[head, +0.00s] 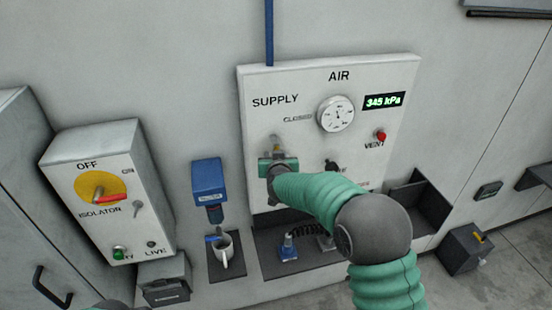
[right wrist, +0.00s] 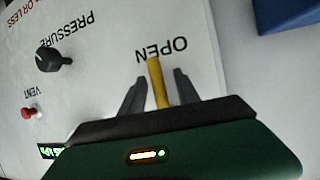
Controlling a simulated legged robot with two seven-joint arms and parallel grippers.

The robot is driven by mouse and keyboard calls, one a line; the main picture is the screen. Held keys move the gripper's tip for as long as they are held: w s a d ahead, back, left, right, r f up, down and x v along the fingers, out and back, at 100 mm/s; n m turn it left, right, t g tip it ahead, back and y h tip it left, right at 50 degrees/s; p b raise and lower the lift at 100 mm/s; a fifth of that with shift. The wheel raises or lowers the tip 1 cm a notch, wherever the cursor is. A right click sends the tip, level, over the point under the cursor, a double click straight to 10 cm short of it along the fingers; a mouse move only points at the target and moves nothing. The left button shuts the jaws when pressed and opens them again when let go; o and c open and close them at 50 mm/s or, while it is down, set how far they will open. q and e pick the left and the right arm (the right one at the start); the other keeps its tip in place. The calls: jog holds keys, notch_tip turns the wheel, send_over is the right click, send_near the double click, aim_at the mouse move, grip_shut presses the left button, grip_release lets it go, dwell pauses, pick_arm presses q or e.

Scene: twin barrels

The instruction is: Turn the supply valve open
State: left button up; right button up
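The supply valve's yellow handle (right wrist: 158,85) shows in the right wrist view, its tip at the word OPEN on the white AIR panel (head: 350,150). My right gripper (right wrist: 158,88) has one finger on each side of the handle, with a narrow gap on both sides; it looks open around it. In the head view my right gripper (head: 277,164) is at the panel below SUPPLY and CLOSED, hiding most of the valve. The panel's green display (head: 384,100) reads about 345 kPa. My left gripper is not in view.
A pressure gauge (head: 336,113), a red vent knob (head: 381,136) and a black pressure knob (right wrist: 54,59) are on the panel. An isolator box (head: 108,190) stands at left.

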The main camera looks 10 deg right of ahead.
jog(key=shift+f, duration=0.2)
jog(key=shift+s+a, duration=0.15)
jog(key=shift+s, duration=0.2)
jog(key=b+v, duration=0.2)
jog(key=v, duration=1.4)
jog(key=shift+r, duration=0.2)
